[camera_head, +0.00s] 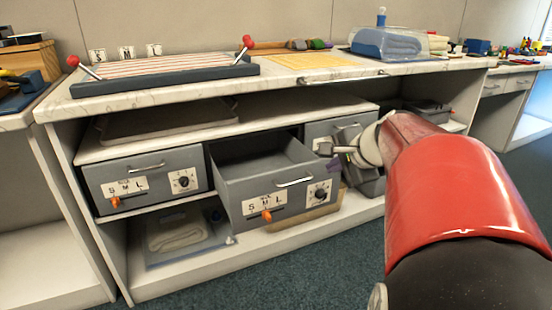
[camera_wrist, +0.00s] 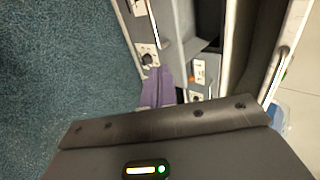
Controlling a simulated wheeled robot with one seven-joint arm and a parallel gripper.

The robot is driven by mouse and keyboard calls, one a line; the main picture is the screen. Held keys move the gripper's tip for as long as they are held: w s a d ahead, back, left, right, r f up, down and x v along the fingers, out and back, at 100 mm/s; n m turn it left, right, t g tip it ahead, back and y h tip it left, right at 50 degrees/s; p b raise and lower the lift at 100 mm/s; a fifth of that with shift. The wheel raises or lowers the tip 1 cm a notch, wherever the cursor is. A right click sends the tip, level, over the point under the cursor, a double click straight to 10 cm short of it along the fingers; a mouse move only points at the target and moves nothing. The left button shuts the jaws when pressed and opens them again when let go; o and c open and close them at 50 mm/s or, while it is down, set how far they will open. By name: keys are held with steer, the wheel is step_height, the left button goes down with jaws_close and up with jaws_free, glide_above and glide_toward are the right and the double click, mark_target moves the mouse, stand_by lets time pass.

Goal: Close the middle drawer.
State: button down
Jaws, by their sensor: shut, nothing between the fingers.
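The middle drawer (camera_head: 240,191) is grey and pulled out, with its hollow inside showing. Its front has a silver handle, an S M L label, an orange slider and a black dial. A grey drawer front also shows in the wrist view (camera_wrist: 146,38), sticking out toward the carpet. My gripper (camera_head: 325,150) is shut and empty, close to the right side of the open drawer and in front of the right drawer (camera_head: 318,130). Its purple fingers show in the wrist view (camera_wrist: 158,88) near the drawer front. I cannot tell whether they touch it.
The left drawer (camera_head: 110,171) is shut. Carpet in front is free.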

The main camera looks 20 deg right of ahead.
mark_target(304, 169)
steer(key=b+x, duration=0.1)
steer(key=x, duration=0.6)
steer(key=shift+w+f, duration=0.2)
steer(key=shift+f, duration=0.1)
steer(key=shift+w+a+p, duration=0.1)
steer(key=shift+w+p, duration=0.2)
steer(key=shift+w, duration=1.85)
